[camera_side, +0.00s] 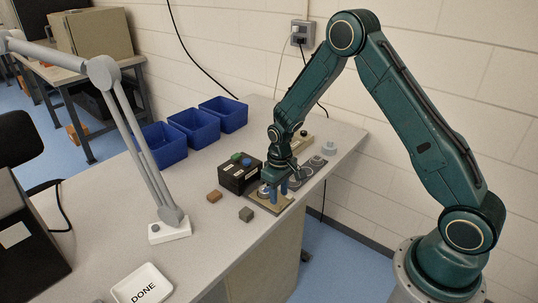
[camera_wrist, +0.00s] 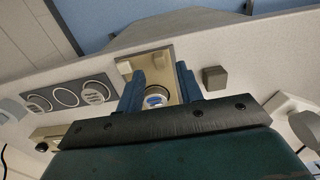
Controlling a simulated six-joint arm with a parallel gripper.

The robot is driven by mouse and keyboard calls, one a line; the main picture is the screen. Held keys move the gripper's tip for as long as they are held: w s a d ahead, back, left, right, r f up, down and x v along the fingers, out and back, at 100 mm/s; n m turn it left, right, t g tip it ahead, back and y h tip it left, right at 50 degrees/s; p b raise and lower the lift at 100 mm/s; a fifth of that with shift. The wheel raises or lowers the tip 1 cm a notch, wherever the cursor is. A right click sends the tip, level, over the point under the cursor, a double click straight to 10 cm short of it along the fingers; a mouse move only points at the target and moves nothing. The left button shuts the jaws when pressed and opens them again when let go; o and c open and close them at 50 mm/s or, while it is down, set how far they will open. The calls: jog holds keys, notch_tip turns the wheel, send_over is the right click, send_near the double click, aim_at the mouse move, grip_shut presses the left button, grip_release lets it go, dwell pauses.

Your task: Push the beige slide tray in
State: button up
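The beige slide tray (camera_side: 270,204) lies on the table in front of the black button box, under my gripper (camera_side: 278,191). In the wrist view the tray (camera_wrist: 155,62) shows between and beyond the two blue fingers of my gripper (camera_wrist: 160,76). A round dark-rimmed piece with a white and blue face (camera_wrist: 157,97) sits between the fingers. The fingers stand apart, with a gap on each side of the round piece, and hold nothing that I can see. My gripper hides part of the tray; contact between fingertips and tray cannot be told.
A black box (camera_side: 238,178) with green and blue buttons stands beside the tray. A grey panel with round places (camera_wrist: 68,97) is on the other side. A dark block (camera_side: 246,214), brown block (camera_side: 214,196), lamp base (camera_side: 169,232) and DONE dish (camera_side: 142,286) stand nearby.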

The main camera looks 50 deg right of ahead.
aim_at(279, 203)
jog(key=shift+f, duration=1.75)
grip_shut()
